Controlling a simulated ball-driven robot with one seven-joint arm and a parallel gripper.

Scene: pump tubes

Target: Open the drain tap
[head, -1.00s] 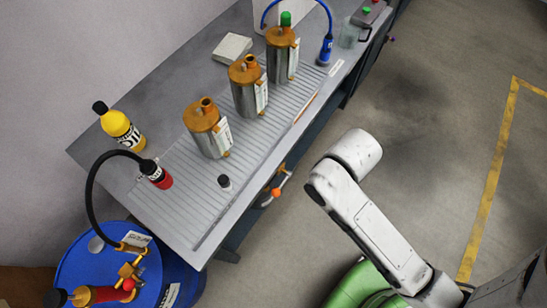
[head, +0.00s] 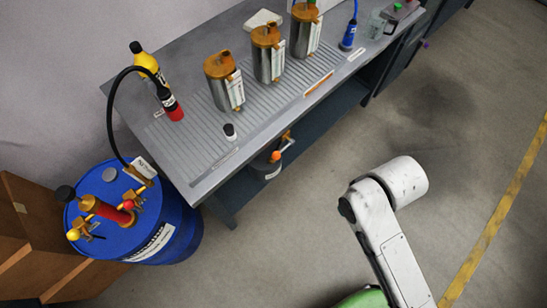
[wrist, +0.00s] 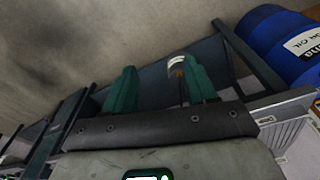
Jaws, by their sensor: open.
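A brass tap with an orange ball knob (head: 275,156) sits below the front edge of the grooved bench top, its pipe running up to the edge. I take it for the drain tap. The gripper is out of the head view; only my white arm shows, right of the bench and apart from the tap.
A grooved bench top (head: 190,140) holds several metal canisters and bottles. A blue drum (head: 165,235) with a red pump, brass taps and a black hose stands at the bench's left end; it also shows in the wrist view (wrist: 262,45). The floor before the bench is clear.

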